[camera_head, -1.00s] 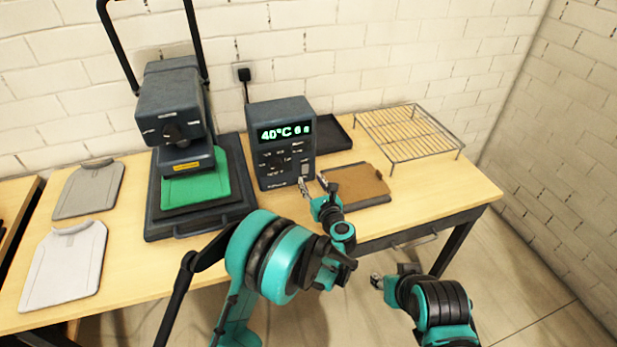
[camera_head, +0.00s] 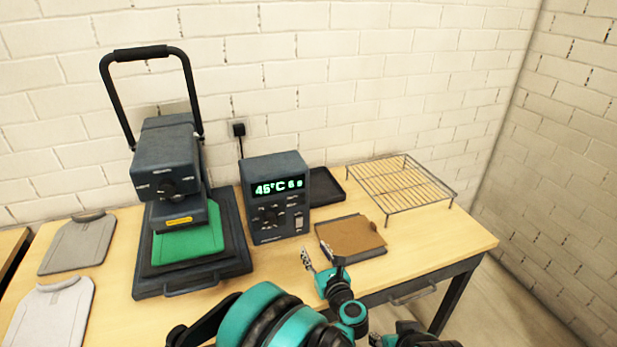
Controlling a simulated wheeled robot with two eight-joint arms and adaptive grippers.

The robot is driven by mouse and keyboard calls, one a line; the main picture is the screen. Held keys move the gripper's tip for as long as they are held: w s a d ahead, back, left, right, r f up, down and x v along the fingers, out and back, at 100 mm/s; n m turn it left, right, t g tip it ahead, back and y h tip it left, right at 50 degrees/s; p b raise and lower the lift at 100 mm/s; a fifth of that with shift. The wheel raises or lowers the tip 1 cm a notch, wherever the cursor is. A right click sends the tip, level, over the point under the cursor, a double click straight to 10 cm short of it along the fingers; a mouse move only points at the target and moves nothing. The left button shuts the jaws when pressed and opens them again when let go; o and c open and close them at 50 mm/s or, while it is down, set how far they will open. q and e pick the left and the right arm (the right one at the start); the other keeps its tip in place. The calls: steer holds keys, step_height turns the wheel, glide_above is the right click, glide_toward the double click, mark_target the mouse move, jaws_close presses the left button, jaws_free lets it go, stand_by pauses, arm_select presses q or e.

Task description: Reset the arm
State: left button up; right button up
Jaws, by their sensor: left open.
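My left arm is teal and black, and its gripper (camera_head: 322,262) is open and empty. It is at the table's front edge, below the dark control box (camera_head: 275,197) and left of the brown board (camera_head: 350,237). It appears apart from the box. My right arm (camera_head: 415,338) shows only in part at the bottom edge. The tips of the right gripper are too cut off to read. The control box display reads 45°C and 6 s.
A heat press (camera_head: 170,175) with a green garment (camera_head: 188,242) stands left of the box. Grey (camera_head: 78,244) and white (camera_head: 52,312) shirt-shaped pieces lie at the left. A wire rack (camera_head: 400,182) and a black tray (camera_head: 324,188) are at the back right. Bare wood lies at the right front.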

arm_select(q)
step_height(320, 180, up, 22)
steer(key=s+a+m+t+h, duration=0.1)
steer(key=m+h, duration=0.4)
steer(key=m, duration=0.6)
steer(key=s+a+m+t+h, duration=0.2)
steer(key=m+h, duration=0.3)
steer(key=m, duration=0.6)
steer(key=s+a+f+m+g+y, duration=0.1)
steer(key=s+a+f+m+g, duration=0.3)
steer(key=s, duration=0.4)
steer(key=s+a+f+m+g+y, duration=0.2)
steer(key=s+a+f+m+g, duration=0.1)
steer(key=s+a+f+m, duration=0.4)
steer(key=s+a+f+m+g+y, duration=0.2)
steer(key=s+a+f+m+g, duration=0.2)
steer(key=s, duration=0.6)
steer(key=a+f+m, duration=0.2)
steer(key=a, duration=0.1)
steer(key=shift+s+a+f+m+g, duration=0.15)
steer(key=shift+s+a+m+g, duration=0.15)
steer(key=shift+o, duration=0.3)
